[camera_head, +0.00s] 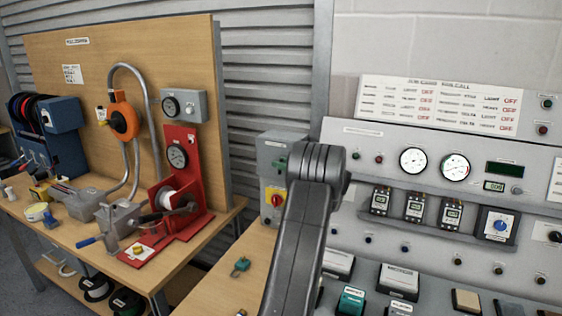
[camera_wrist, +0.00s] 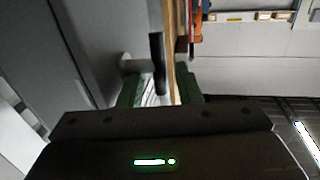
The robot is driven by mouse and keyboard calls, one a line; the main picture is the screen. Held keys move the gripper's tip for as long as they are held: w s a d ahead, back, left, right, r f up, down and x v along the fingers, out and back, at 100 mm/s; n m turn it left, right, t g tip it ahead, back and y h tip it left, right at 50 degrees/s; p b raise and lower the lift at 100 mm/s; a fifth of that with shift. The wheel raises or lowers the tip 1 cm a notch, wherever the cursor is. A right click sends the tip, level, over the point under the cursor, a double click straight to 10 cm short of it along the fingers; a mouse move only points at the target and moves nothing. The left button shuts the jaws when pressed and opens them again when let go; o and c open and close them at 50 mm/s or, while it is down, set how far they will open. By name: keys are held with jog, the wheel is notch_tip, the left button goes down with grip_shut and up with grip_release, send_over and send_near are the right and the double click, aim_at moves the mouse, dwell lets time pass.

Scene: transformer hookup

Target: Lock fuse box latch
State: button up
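In the wrist view my gripper (camera_wrist: 160,92) shows two green fingers standing apart. A black bar-shaped handle (camera_wrist: 157,62), on a pale round stub from a grey surface (camera_wrist: 100,40), has its lower end at the gap between the fingers. I cannot tell whether either finger touches it. A grey box (camera_head: 272,150) with a red and yellow rotary switch (camera_head: 276,196) stands left of my arm; it may be the fuse box. Its right side is partly hidden.
A control panel (camera_head: 390,140) with gauges and breakers fills the right. A wooden bench (camera_head: 215,290) with a small green padlock-like piece (camera_head: 241,266) lies in front.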

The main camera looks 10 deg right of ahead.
jog(key=shift+w+a, duration=0.25)
jog(key=shift+w, duration=0.05)
jog(key=shift+c, duration=0.4)
grip_shut()
jog(key=shift+r+p, duration=0.35)
jog(key=shift+p, duration=0.75)
jog(key=shift+a+f+g+h+p, duration=0.1)
jog(key=shift+f+g+h+p, duration=0.1)
jog(key=shift+g+h+p, duration=0.55)
jog(key=shift+f, duration=0.1)
jog(key=shift+o, duration=0.4)
grip_release()
